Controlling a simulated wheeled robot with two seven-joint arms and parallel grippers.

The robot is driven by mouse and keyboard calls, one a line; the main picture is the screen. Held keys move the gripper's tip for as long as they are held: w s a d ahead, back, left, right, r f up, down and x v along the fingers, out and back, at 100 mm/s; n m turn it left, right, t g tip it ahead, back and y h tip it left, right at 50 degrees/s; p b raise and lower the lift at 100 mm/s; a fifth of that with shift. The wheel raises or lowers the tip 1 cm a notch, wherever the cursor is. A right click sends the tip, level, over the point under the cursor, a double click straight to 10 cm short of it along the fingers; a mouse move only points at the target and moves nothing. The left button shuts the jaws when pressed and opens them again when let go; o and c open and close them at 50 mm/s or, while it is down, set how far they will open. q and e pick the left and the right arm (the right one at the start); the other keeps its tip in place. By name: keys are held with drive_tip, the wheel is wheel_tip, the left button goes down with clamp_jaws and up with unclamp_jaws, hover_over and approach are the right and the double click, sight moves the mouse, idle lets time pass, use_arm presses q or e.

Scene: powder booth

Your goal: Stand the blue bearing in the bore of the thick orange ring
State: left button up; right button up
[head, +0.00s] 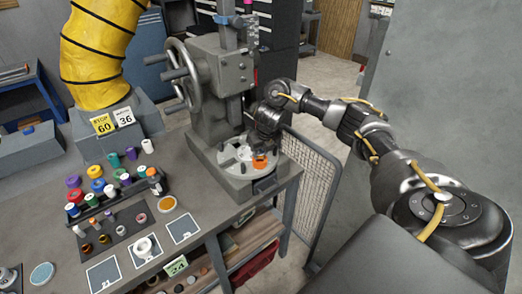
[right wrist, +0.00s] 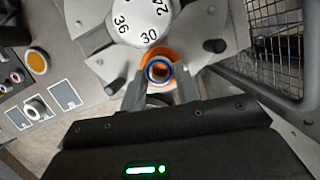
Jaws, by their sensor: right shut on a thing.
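The thick orange ring (head: 260,162) lies on the round base of the grey press, and it also shows in the right wrist view (right wrist: 152,53). My right gripper (right wrist: 159,83) is shut on the blue bearing (right wrist: 148,70), a small blue-rimmed ring between its fingertips. In the right wrist view the bearing overlaps the near part of the orange ring. I cannot tell whether it is above the bore or inside it. In the head view my right gripper (head: 264,145) is right over the orange ring and hides the bearing. My left gripper is not in view.
The grey press (head: 222,80) with its handwheel stands close behind my right gripper. A white numbered disc (right wrist: 143,18) is beside the orange ring. A wire mesh guard (head: 315,185) stands to the right. Several coloured rings and spools cover the bench at left.

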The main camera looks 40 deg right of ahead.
drive_tip(key=shift+s+f+b, duration=0.1)
drive_tip(key=shift+f+b, duration=0.45)
drive_tip(key=shift+f, duration=0.2)
idle(0.5)
drive_tip(key=o, duration=1.1)
drive_tip(key=shift+c, duration=0.2)
drive_tip(key=p+v, duration=0.1)
drive_tip(key=v, duration=0.9)
drive_tip(key=shift+r, duration=0.45)
drive_tip(key=shift+s, duration=0.1)
